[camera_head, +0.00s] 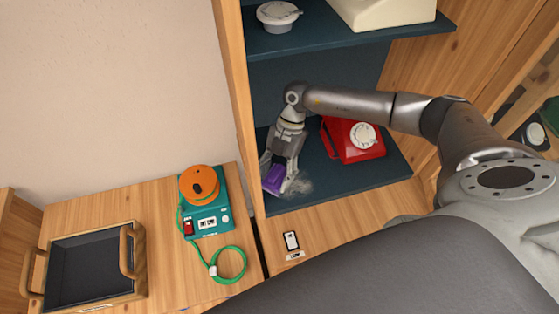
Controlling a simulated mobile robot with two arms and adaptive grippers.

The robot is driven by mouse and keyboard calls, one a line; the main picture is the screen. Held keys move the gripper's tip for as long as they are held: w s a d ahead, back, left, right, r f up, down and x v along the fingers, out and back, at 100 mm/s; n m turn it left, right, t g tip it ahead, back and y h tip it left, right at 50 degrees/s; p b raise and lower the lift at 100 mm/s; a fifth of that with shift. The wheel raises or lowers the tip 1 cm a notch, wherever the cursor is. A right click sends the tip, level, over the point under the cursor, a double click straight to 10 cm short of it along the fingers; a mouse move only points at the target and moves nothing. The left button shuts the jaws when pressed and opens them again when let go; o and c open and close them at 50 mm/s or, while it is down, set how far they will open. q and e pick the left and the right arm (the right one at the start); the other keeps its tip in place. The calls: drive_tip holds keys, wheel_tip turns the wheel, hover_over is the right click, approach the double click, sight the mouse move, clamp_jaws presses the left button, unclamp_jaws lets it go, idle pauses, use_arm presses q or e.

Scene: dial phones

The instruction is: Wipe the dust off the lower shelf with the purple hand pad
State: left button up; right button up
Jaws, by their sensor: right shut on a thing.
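The lower shelf (340,185) is a dark blue board inside the wooden cabinet. A pale patch of dust (299,187) lies on its left front part. My right gripper (277,178) reaches down over the left side of the shelf and is shut on the purple hand pad (273,179). The pad is at the left edge of the dust, low over the shelf; I cannot tell whether it touches the board. My left gripper is not in view.
A red dial phone (352,139) stands on the lower shelf, right of the dust. The upper shelf (330,35) overhangs behind. A wooden post (236,100) bounds the left side. A teal device with an orange top (206,210) and a handled tray (139,291) stand left.

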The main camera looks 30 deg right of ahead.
drive_tip(key=shift+a+r, duration=0.1)
drive_tip(key=shift+a, duration=0.25)
